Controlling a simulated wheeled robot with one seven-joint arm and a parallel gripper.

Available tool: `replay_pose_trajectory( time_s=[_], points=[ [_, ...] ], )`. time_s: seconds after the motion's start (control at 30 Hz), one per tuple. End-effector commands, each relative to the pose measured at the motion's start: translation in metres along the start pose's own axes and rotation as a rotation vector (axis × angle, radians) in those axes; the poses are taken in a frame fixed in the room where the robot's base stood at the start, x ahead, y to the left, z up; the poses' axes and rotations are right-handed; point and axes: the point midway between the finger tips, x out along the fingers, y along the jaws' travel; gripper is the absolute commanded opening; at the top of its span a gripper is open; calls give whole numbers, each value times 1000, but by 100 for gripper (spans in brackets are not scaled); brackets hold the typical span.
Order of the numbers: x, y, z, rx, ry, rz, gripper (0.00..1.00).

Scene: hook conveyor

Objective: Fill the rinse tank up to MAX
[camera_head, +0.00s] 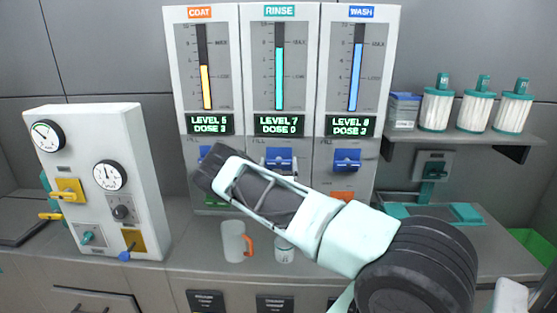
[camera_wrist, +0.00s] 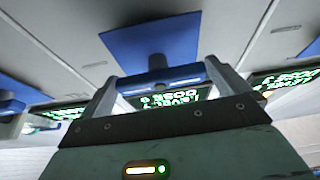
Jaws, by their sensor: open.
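The rinse tank gauge (camera_head: 280,75) is the middle column, with teal fluid standing slightly below the MAX mark. Its green display (camera_head: 279,125) appears to read LEVEL 7, DOSE 0. The blue rinse lever (camera_head: 279,156) sits below that display, partly hidden by my arm. In the wrist view my gripper (camera_wrist: 165,88) is open. Its two fingers stand either side of the lever's blue bar (camera_wrist: 163,80), under a blue plate (camera_wrist: 150,42); I cannot tell whether they touch it. The rinse display (camera_wrist: 170,98) shows upside down between the fingers.
The coat gauge (camera_head: 205,80) and wash gauge (camera_head: 356,75) flank the rinse one, with blue levers below. A dial panel (camera_head: 105,220) stands left. A mug (camera_head: 234,240) and a white jar (camera_head: 284,250) stand below. A shelf (camera_head: 460,139) with several filters is right.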

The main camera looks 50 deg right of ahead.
Motion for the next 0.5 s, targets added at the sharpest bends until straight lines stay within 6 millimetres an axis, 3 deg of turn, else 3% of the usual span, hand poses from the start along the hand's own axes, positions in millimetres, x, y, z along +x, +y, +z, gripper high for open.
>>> replay_pose_trajectory(
  time_s=[0.4,0.5],
  points=[
    [8,0,1,0,-1,0,100],
    [8,0,0,0,-1,0,72]
  ],
)
